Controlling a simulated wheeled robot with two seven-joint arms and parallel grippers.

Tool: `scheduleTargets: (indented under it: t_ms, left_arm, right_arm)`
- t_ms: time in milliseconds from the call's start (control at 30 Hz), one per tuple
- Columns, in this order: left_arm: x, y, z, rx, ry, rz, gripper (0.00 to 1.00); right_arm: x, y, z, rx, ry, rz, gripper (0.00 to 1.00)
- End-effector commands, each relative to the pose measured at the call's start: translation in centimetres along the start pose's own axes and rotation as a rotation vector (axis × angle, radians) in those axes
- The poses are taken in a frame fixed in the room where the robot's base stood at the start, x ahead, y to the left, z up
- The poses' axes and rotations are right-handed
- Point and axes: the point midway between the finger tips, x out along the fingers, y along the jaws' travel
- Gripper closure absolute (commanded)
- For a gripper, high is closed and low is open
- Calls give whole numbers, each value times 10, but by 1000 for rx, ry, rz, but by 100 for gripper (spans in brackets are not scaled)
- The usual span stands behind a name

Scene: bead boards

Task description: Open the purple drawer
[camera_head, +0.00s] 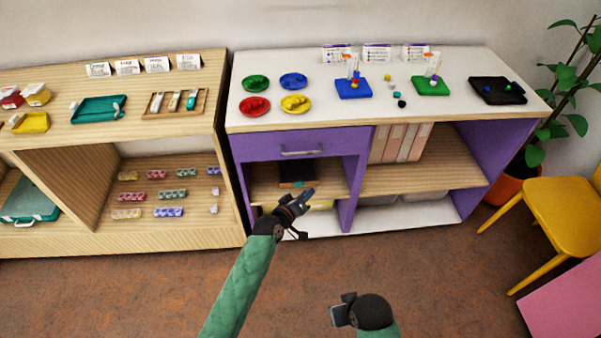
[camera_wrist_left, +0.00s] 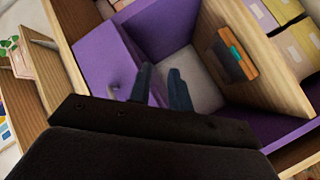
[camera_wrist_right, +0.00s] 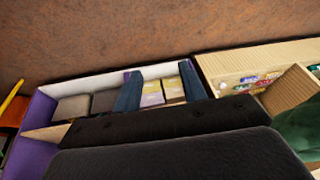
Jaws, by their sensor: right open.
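The purple drawer (camera_head: 270,147) sits under the white top of the shelf unit, its front flush with the frame and shut. Its silver bar handle (camera_head: 302,152) is on the front; the drawer (camera_wrist_left: 92,60) and handle (camera_wrist_left: 113,90) also show in the left wrist view. My left gripper (camera_head: 307,194) is below and in front of the handle, apart from it. Its two fingers (camera_wrist_left: 162,80) are parted with nothing between them. My right gripper (camera_head: 338,312) is low over the floor, far from the drawer, with its fingers (camera_wrist_right: 160,88) spread and empty.
Coloured plates and bead boards stand on the white top (camera_head: 330,110). A dark box (camera_head: 297,172) is on the shelf below the drawer. A wooden unit (camera_head: 225,130) adjoins on the left. A yellow chair (camera_head: 560,210) stands right; the floor (camera_head: 430,270) in front is clear.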

Motion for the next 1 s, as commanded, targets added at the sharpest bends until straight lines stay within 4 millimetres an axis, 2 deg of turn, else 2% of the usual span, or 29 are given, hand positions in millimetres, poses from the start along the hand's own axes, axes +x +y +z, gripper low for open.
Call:
scheduleTargets:
  t_ms: [33,100,233,400,567,733,1000]
  left_arm:
    - [-1,15,-9,-89,60,48,80]
    - [-4,29,-26,-216,148,107,80]
    - [-13,38,-58,-421,294,188,80]
    - [-23,36,-83,-582,418,248,80]
    - [-24,36,-89,-635,442,268,80]
    - [-12,39,-97,-636,441,269,80]
    - [22,43,-114,-633,438,268,80]
  right_arm:
    - [-24,-2,-9,-2,6,-3,58]
    - [-47,-4,-13,-5,-4,-5,58]
    - [-72,-5,-10,-9,-46,-8,58]
    - [-74,-5,5,-12,-123,-8,58]
    - [-75,-4,8,-13,-142,-7,58]
    - [-82,-2,8,-10,-152,0,58]
    - [-96,6,10,0,-182,20,58]
